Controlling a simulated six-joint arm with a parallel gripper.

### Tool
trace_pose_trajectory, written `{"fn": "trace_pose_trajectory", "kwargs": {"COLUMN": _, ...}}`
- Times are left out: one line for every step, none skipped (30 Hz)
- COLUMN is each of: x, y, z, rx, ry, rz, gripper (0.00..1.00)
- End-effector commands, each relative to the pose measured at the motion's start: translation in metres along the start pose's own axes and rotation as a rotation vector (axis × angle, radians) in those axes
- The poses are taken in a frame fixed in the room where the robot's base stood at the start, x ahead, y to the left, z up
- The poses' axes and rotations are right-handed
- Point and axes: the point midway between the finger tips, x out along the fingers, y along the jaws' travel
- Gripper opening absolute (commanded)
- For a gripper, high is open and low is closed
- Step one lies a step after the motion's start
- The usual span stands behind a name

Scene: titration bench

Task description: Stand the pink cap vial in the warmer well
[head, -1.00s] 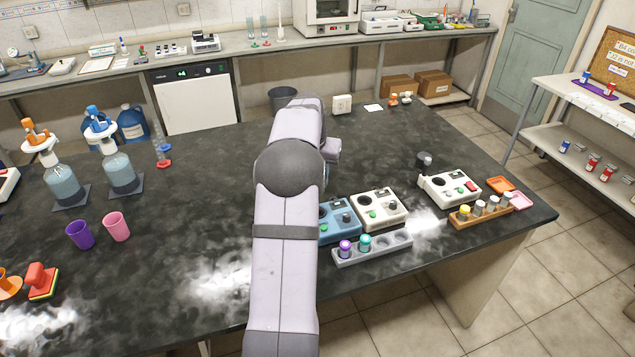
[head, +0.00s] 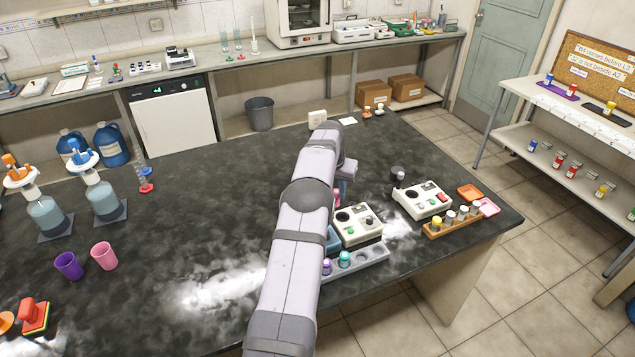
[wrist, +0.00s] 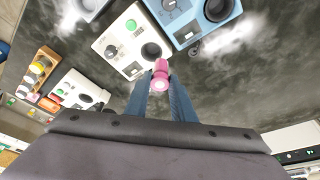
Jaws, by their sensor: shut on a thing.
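My gripper (wrist: 160,88) is shut on the pink cap vial (wrist: 160,72), which points away from the wrist camera. In the head view a small pink part of the vial (head: 337,193) shows beside my arm. It is held above the bench near the machines with round dark wells. A white machine with a green button (wrist: 115,45) has its well just beyond the vial in the wrist view; it also shows in the head view (head: 362,236). A blue machine (wrist: 185,38) stands beside it, mostly hidden by my arm in the head view. I cannot tell which is the warmer.
A grey rack (head: 375,258) with purple and teal capped vials stands in front. Another white machine (head: 411,204) with a red button, a wooden rack (head: 440,231) of vials, and orange and pink trays lie to the right. A dark cylinder (head: 397,173) stands behind.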

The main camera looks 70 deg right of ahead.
Motion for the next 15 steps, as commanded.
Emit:
{"fn": "trace_pose_trajectory", "kwargs": {"x": -0.001, "y": 0.007, "z": -0.004, "rx": 0.012, "ry": -0.001, "rz": 0.004, "gripper": 0.00}}
{"fn": "trace_pose_trajectory", "kwargs": {"x": 0.002, "y": 0.010, "z": -0.005, "rx": 0.016, "ry": -0.002, "rz": 0.005, "gripper": 0.00}}
{"fn": "trace_pose_trajectory", "kwargs": {"x": 0.004, "y": 0.014, "z": -0.007, "rx": 0.022, "ry": -0.001, "rz": 0.007, "gripper": 0.00}}
{"fn": "trace_pose_trajectory", "kwargs": {"x": 0.005, "y": 0.016, "z": -0.007, "rx": 0.025, "ry": -0.001, "rz": 0.008, "gripper": 0.00}}
{"fn": "trace_pose_trajectory", "kwargs": {"x": 0.006, "y": 0.018, "z": -0.008, "rx": 0.029, "ry": -0.001, "rz": 0.009, "gripper": 0.00}}
{"fn": "trace_pose_trajectory", "kwargs": {"x": 0.007, "y": 0.020, "z": -0.009, "rx": 0.032, "ry": 0.000, "rz": 0.010, "gripper": 0.00}}
{"fn": "trace_pose_trajectory", "kwargs": {"x": 0.009, "y": 0.021, "z": -0.009, "rx": 0.034, "ry": 0.000, "rz": 0.010, "gripper": 0.00}}
{"fn": "trace_pose_trajectory", "kwargs": {"x": 0.009, "y": 0.022, "z": -0.009, "rx": 0.035, "ry": -0.001, "rz": 0.011, "gripper": 0.00}}
{"fn": "trace_pose_trajectory", "kwargs": {"x": 0.010, "y": 0.023, "z": -0.009, "rx": 0.036, "ry": -0.001, "rz": 0.011, "gripper": 0.00}}
{"fn": "trace_pose_trajectory", "kwargs": {"x": 0.011, "y": 0.023, "z": -0.009, "rx": 0.036, "ry": -0.001, "rz": 0.011, "gripper": 0.00}}
{"fn": "trace_pose_trajectory", "kwargs": {"x": 0.011, "y": 0.023, "z": -0.009, "rx": 0.036, "ry": -0.001, "rz": 0.011, "gripper": 0.00}}
{"fn": "trace_pose_trajectory", "kwargs": {"x": 0.011, "y": 0.023, "z": -0.009, "rx": 0.036, "ry": 0.000, "rz": 0.011, "gripper": 0.00}}
{"fn": "trace_pose_trajectory", "kwargs": {"x": 0.011, "y": 0.023, "z": -0.009, "rx": 0.036, "ry": 0.000, "rz": 0.011, "gripper": 0.00}}
{"fn": "trace_pose_trajectory", "kwargs": {"x": 0.012, "y": 0.023, "z": -0.009, "rx": 0.036, "ry": 0.000, "rz": 0.011, "gripper": 0.00}}
{"fn": "trace_pose_trajectory", "kwargs": {"x": 0.013, "y": 0.023, "z": -0.009, "rx": 0.036, "ry": 0.000, "rz": 0.011, "gripper": 0.00}}
